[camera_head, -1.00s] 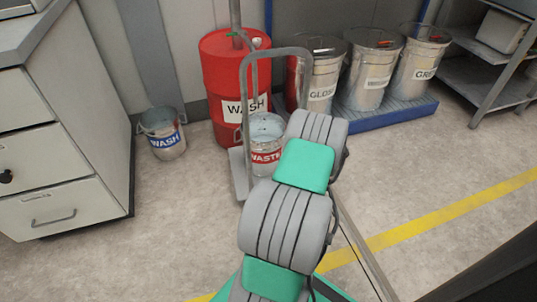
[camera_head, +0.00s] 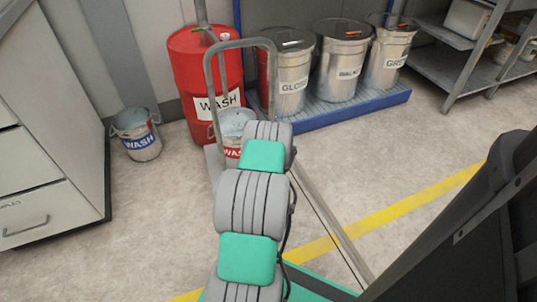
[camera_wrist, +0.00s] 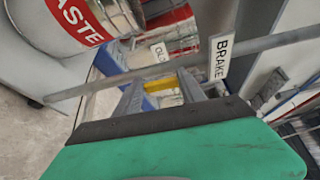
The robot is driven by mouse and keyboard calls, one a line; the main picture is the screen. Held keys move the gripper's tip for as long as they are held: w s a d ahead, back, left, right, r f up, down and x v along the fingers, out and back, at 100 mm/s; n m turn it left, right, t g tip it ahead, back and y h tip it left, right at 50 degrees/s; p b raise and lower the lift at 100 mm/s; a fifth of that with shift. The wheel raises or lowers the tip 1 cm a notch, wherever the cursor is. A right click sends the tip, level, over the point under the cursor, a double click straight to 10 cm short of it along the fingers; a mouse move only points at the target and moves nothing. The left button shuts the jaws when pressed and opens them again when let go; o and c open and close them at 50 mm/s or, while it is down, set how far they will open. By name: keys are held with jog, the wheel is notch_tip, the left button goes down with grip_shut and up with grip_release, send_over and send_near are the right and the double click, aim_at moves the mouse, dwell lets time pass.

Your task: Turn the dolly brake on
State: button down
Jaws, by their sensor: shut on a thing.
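The dolly has a tall grey hoop handle (camera_head: 240,43) and a pale low platform (camera_head: 213,165) with the WASTE bucket (camera_head: 236,122) standing on it. The bucket also shows at the top left of the wrist view (camera_wrist: 75,22). In the wrist view a white BRAKE tag (camera_wrist: 221,57) sits on a thin grey bar. My gripper (camera_wrist: 160,86) has its grey fingers on either side of a yellow piece (camera_wrist: 163,83), the brake lever by its look, just below the bar. It is shut on this piece. In the head view my arm hides the gripper and lever.
A red WASH drum (camera_head: 205,85) stands behind the dolly. Several labelled metal drums stand on a blue pallet (camera_head: 350,110) to its right. A WASH bucket (camera_head: 136,140) is on the floor at left, near a drawer cabinet (camera_head: 45,190). A shelf (camera_head: 460,80) stands at back right.

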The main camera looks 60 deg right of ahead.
jog(key=shift+s+d+f+n, duration=0.15)
jog(key=shift+s+n, duration=0.15)
jog(key=shift+n, duration=0.1)
dwell(0.3)
jog(key=c, duration=0.9)
grip_release()
jog(key=shift+s+d, duration=0.1)
jog(key=shift+o, duration=1.1)
jog(key=shift+w, duration=0.2)
